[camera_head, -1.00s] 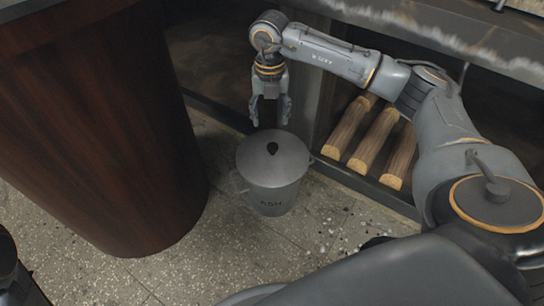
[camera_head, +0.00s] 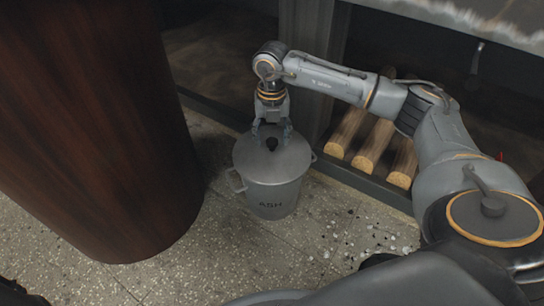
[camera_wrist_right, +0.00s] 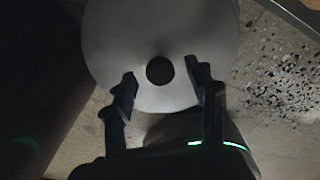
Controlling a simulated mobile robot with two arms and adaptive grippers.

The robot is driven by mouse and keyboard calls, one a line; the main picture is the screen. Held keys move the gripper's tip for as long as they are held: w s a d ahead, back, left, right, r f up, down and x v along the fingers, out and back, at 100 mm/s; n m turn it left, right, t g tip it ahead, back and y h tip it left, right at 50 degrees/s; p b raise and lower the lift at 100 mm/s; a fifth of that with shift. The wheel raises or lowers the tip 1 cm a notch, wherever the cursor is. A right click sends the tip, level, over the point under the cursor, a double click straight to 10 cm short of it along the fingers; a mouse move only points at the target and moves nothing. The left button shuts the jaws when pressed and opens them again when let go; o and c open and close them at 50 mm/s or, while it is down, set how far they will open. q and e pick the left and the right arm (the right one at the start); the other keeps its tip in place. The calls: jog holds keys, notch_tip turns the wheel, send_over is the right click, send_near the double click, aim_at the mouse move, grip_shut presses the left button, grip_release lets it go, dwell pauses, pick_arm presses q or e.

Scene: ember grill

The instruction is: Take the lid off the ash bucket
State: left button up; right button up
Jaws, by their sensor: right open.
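The ash bucket (camera_head: 272,198) is a grey metal pail marked ASH, upright on the speckled floor, with side handles. Its round grey lid (camera_head: 248,158) sits on top and has a dark knob (camera_head: 272,144) in the middle. In the right wrist view the lid (camera_wrist_right: 112,45) is a pale disc with the dark knob (camera_wrist_right: 159,70) at its centre. My right gripper (camera_head: 271,137) points down just over the lid, fingers open on either side of the knob; contact cannot be told. In the wrist view its fingertips (camera_wrist_right: 160,82) flank the knob. My left gripper is not in view.
A dark wooden rounded counter (camera_head: 95,130) stands close on the left. Several logs (camera_head: 370,150) lie on a low shelf at the right, behind the bucket, under a grey ledge (camera_head: 480,30). Floor in front of the bucket is clear, with scattered pale bits at right.

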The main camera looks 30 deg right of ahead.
notch_tip(320, 180, down, 3)
jog(key=shift+r+b, duration=0.2)
jog(key=shift+b, duration=0.4)
jog(key=shift+r, duration=0.1)
grip_shut()
